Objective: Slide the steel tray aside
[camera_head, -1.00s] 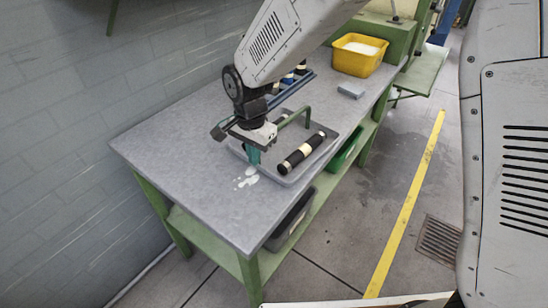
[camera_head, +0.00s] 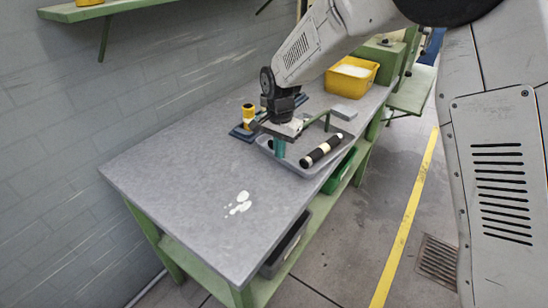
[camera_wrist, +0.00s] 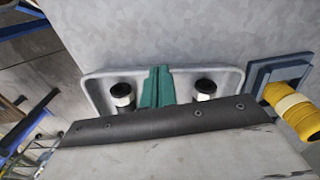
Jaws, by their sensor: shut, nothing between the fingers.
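The steel tray (camera_head: 297,168) is a shallow grey tray on the bench, near its right edge. It holds a black roller with pale bands (camera_head: 322,149). In the wrist view the tray (camera_wrist: 228,78) shows two black, white-banded ends (camera_wrist: 122,95) (camera_wrist: 204,88), partly hidden by my wrist. My gripper (camera_head: 279,148) points down at the tray's near left part, its teal fingers together with nothing between them. In the wrist view the fingers (camera_wrist: 157,88) overlap the tray's rim between the two ends. I cannot tell whether they touch it.
A blue stand (camera_head: 240,133) with a yellow cylinder (camera_head: 249,114) is just left of the tray. A grey block (camera_head: 343,112) and a yellow bin (camera_head: 352,76) are behind it. The near bench top (camera_head: 190,180) is clear except for white spots (camera_head: 239,203).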

